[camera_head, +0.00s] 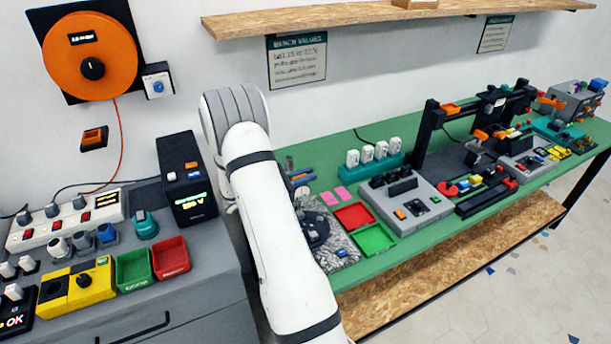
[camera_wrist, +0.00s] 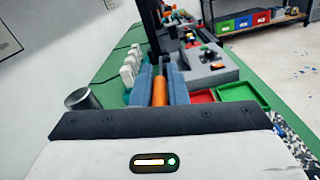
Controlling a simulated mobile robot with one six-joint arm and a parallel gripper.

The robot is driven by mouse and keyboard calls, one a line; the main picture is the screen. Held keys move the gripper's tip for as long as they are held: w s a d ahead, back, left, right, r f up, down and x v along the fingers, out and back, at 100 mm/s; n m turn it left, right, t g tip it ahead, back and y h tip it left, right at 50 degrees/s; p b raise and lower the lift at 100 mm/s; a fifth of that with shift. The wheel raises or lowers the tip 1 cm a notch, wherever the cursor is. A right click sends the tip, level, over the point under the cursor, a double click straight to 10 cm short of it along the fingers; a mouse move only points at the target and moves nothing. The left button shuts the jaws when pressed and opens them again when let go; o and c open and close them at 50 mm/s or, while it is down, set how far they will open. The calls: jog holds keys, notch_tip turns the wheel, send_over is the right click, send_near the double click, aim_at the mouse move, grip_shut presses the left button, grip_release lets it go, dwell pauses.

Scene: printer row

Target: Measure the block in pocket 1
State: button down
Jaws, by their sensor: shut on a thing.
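My gripper (camera_wrist: 158,72) shows in the wrist view with its two blue-grey fingers on either side of a narrow orange piece (camera_wrist: 159,92). It is shut on this piece. In the head view the gripper (camera_head: 300,178) shows just right of my white arm, above the green bench, with a bit of orange between blue-grey bars. A speckled stone plate (camera_head: 345,258) with a dark round-based device (camera_head: 314,232) stands to the right of my arm. A small blue piece (camera_head: 341,253) lies on the plate. I cannot make out which place is pocket 1.
A red tray (camera_head: 354,215) and a green tray (camera_head: 373,239) lie right of the plate. Behind them stand white bottles in a teal rack (camera_head: 377,168). A grey console (camera_head: 405,205) and a black gantry (camera_head: 430,135) stand farther right. A metal cylinder (camera_wrist: 83,100) stands left of the fingers.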

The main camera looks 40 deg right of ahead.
notch_tip(320, 180, down, 3)
jog(key=b, duration=0.2)
jog(key=shift+r+b, duration=0.15)
jog(key=shift+b, duration=0.25)
jog(key=shift+s, duration=0.1)
jog(key=c, duration=1.5)
grip_release()
jog(key=shift+o, duration=0.2)
jog(key=shift+a, duration=0.1)
jog(key=b+v, duration=0.2)
jog(key=v, duration=0.5)
jog(key=shift+a, duration=0.35)
